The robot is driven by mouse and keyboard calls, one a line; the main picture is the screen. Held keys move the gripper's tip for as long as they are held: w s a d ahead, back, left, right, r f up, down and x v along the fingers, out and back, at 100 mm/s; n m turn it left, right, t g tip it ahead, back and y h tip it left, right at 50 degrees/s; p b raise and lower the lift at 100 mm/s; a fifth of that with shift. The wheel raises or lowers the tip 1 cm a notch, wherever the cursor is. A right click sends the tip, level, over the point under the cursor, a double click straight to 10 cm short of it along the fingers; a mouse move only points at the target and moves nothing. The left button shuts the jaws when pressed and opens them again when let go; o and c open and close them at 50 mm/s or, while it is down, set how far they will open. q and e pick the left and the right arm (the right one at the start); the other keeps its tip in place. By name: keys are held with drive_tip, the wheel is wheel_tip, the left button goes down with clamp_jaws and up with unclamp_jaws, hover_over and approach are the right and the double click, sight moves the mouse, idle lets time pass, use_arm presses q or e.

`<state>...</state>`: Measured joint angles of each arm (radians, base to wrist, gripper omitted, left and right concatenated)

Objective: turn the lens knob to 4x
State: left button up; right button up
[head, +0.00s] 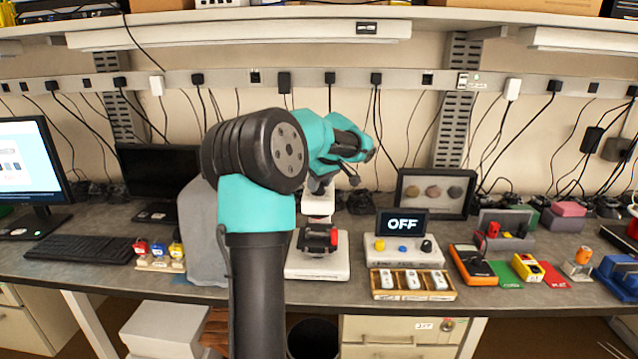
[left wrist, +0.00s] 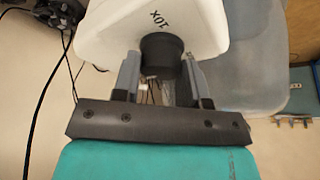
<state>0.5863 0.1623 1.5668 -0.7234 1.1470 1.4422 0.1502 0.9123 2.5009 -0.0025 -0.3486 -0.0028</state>
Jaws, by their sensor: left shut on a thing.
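The microscope stands in the middle of the bench in the head view, with a white base (head: 318,268) and a dark stage (head: 318,240). My left arm covers most of its upper part. In the left wrist view, its white head (left wrist: 205,22) carries a "10X" mark that appears upside down. The black lens knob (left wrist: 160,52) sticks out below that mark. My left gripper (left wrist: 162,68) has one finger on each side of the knob and is shut on it. No 4x mark is visible. My right gripper is not in view.
A display box (head: 402,222) reading "OFF" stands right of the microscope, with a wooden slide tray (head: 412,284) in front. A grey cover (head: 203,235) stands left, beside small coloured bottles (head: 158,251). An orange multimeter (head: 472,265) lies further right.

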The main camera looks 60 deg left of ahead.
use_arm(q)
drive_tip(key=o, duration=0.9)
drive_tip(key=v, duration=1.7)
drive_tip(key=shift+r, duration=0.2)
